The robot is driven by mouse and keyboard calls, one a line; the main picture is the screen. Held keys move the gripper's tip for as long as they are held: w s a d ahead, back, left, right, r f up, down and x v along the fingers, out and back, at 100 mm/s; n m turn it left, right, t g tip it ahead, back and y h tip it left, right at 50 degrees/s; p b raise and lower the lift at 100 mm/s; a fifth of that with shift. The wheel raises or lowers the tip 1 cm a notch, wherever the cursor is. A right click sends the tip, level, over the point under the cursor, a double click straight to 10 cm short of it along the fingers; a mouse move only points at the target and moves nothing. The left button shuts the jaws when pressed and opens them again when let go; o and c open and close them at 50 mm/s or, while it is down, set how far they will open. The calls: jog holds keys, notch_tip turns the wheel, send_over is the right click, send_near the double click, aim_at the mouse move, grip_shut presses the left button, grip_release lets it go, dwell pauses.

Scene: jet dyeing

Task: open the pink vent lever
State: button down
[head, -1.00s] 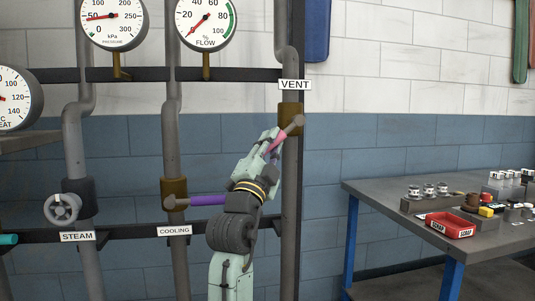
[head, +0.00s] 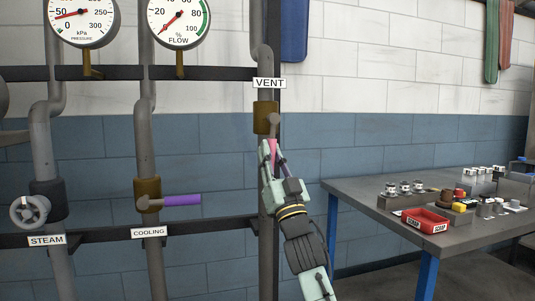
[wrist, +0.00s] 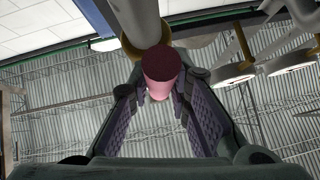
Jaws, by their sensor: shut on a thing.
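The pink vent lever (head: 272,148) hangs nearly straight down from its grey pivot on the brass-coloured vent valve (head: 265,117). The valve sits on the pipe below the VENT sign (head: 269,83). My gripper (head: 271,161) reaches up from below and is shut on the pink lever, hiding part of it.
The cooling valve's purple lever (head: 182,200) points right, left of my arm. The steam handwheel (head: 29,212) is further left. A workbench (head: 345,187) with a red scrap bin (head: 425,220) and small items stands at right.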

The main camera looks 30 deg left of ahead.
jog(key=shift+w+d+n+g+y, duration=0.3)
jog(key=shift+w+n+g+y, duration=0.1)
jog(key=shift+n+g, duration=0.5)
jog(key=shift+n, duration=0.3)
jog(key=c, duration=1.5)
grip_release()
jog(key=shift+o, duration=0.2)
jog(key=v, duration=1.2)
